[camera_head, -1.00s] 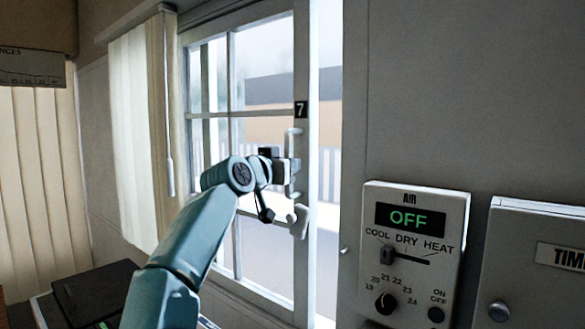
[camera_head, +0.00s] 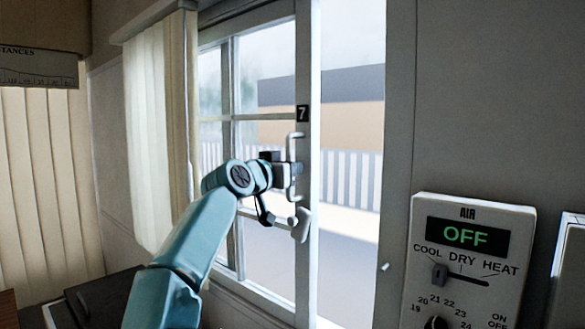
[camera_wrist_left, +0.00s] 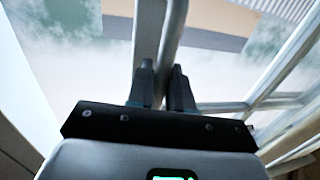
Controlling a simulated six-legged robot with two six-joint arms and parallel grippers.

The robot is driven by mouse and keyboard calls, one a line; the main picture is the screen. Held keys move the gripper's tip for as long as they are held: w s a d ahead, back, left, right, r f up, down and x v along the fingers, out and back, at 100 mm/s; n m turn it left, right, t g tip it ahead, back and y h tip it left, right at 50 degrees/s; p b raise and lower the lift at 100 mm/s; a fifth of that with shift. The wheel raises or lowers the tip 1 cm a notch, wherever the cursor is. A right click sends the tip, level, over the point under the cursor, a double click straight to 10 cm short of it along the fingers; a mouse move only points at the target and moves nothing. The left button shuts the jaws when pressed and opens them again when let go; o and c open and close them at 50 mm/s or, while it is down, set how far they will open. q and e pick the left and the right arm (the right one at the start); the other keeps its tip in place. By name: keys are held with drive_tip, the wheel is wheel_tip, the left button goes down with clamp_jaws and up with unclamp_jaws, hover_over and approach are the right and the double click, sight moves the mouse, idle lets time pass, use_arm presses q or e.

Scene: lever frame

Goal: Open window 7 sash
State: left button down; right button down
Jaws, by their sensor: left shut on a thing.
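The window 7 sash (camera_head: 304,62) is a white frame with panes and a black "7" label (camera_head: 303,113) on its right stile. It stands partly open, with a wide gap between its stile and the right jamb. A pale upright pull handle (camera_head: 299,137) is on the stile, with a latch-like piece (camera_head: 301,225) below it. My left gripper (camera_head: 292,173) is shut on the handle. In the left wrist view, my left gripper's two dark fingers (camera_wrist_left: 163,88) are around the handle bar; the exact contact is blurred. My right gripper is not in view.
Cream blinds (camera_head: 155,130) hang at the left, with a wand (camera_head: 188,110) in front. The right jamb (camera_head: 398,130) and an air control panel (camera_head: 465,260) reading OFF are at the right. A dark box-like surface (camera_head: 105,300) lies lower left.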

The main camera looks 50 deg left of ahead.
use_arm(q)
drive_tip(key=shift+s+a, duration=0.1)
drive_tip(key=shift+a, duration=0.2)
drive_tip(key=c, duration=1.2)
unclamp_jaws()
drive_tip(key=shift+c, duration=0.2)
drive_tip(key=shift+o, duration=0.3)
drive_tip(key=shift+s+r, duration=0.1)
drive_tip(key=shift+s, duration=0.1)
drive_tip(key=b+v, duration=0.8)
drive_tip(key=v, duration=0.8)
drive_tip(key=shift+s+a, duration=0.1)
drive_tip(key=shift+c, duration=0.3)
